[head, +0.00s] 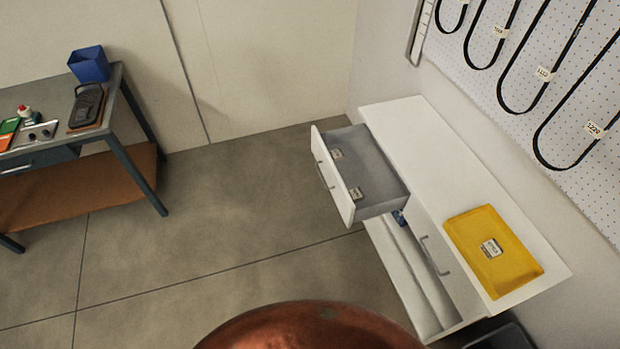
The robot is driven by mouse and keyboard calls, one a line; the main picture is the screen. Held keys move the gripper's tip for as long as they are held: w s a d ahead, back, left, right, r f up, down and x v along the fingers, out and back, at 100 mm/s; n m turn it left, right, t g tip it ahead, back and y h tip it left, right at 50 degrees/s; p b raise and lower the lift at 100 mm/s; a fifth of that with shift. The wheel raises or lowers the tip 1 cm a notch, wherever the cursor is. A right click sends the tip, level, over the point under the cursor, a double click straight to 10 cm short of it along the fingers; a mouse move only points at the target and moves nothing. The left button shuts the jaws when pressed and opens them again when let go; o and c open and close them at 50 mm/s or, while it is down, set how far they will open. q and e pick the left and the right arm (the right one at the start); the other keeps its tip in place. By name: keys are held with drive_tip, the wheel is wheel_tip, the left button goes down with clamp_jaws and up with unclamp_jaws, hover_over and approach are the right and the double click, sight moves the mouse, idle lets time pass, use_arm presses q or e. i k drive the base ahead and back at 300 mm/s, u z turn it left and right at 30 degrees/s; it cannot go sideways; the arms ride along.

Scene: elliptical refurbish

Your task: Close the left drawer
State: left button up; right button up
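The left drawer (375,168) of the white cabinet (420,140) stands pulled well out toward the left of the head view. Its white front (332,176) carries a grey bar handle (322,176). Two small labelled items (355,193) lie inside its grey tray. The other drawer (440,265), nearer me, looks shut, with its own bar handle (434,256). Neither of my grippers shows in the head view.
A yellow tray (493,250) lies on the cabinet top. A workbench (60,147) with a blue bin (89,65) stands at the far left. Belts (545,75) hang on the right wall's pegboard. The floor (220,210) between bench and cabinet is clear. A rounded copper-coloured surface fills the bottom middle.

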sight(366, 165)
drive_tip(key=u, duration=0.05)
drive_tip(key=i, duration=1.05)
drive_tip(key=z, duration=0.6)
